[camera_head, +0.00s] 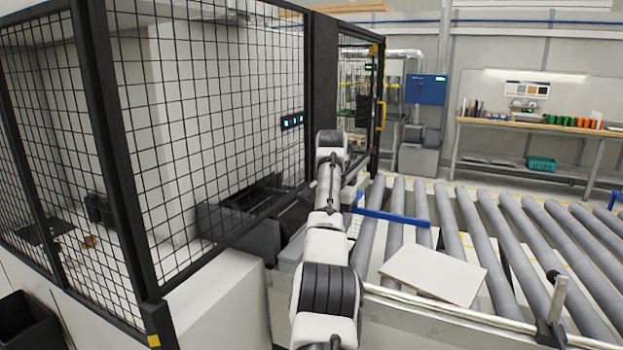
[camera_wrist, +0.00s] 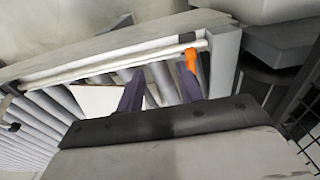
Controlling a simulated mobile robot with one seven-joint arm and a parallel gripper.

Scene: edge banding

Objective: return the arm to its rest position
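My arm (camera_head: 325,195) reaches forward from the bottom of the head view, between the mesh fence and the roller conveyor. My gripper cannot be made out in the head view. In the wrist view my gripper (camera_wrist: 160,75) shows two dark fingers standing apart, with rollers visible between them and nothing held. An orange piece (camera_wrist: 190,61) shows by the right finger; I cannot tell whether they touch.
Black mesh fence (camera_head: 210,110) stands close on the left. A pale board (camera_head: 432,274) lies on the roller conveyor (camera_head: 505,255), with a blue bar (camera_head: 393,217) behind it. A dark bin (camera_head: 240,218) is left of my arm. A workbench (camera_head: 540,128) stands at the back right.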

